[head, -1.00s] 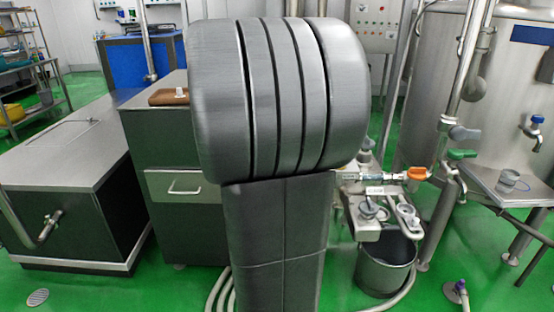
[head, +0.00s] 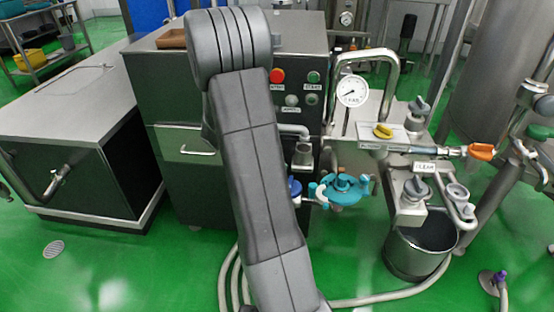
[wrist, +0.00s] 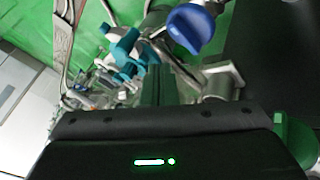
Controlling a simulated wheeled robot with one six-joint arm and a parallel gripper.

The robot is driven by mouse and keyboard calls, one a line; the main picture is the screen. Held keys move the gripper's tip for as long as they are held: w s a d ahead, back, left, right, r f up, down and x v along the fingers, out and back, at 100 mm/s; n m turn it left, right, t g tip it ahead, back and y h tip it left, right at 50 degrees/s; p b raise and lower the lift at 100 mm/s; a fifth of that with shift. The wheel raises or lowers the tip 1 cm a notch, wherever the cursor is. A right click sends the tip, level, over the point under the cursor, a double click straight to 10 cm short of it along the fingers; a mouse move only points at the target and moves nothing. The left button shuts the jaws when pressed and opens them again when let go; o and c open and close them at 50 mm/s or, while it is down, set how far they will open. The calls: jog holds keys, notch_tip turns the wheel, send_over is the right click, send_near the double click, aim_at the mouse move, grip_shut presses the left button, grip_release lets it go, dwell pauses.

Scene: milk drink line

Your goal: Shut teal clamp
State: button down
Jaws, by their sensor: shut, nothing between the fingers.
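The teal clamp (head: 343,189) sits on the pipework at the machine's front, just right of my arm in the head view. It is a rounded teal body with small projecting parts. I cannot tell whether it is open or shut. Teal parts (wrist: 124,55) also show in the wrist view, just left of and beyond my fingers. My gripper (wrist: 158,72) is shut and empty, with its dark fingers together. It appears apart from the teal parts. In the head view my gripper is hidden behind my arm.
A blue handle (head: 294,188) is beside the clamp and shows large in the wrist view (wrist: 191,29). A metal bucket (head: 420,246) and hoses (head: 388,296) are on the floor.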

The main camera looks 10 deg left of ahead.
aim_at(318, 191)
jog(key=x, duration=0.6)
jog(key=s+d, duration=0.2)
jog(key=d, duration=0.1)
jog(key=shift+d+r, duration=0.1)
jog(key=shift+r, duration=0.05)
jog(key=shift+s+b, duration=0.15)
jog(key=shift+b, duration=0.3)
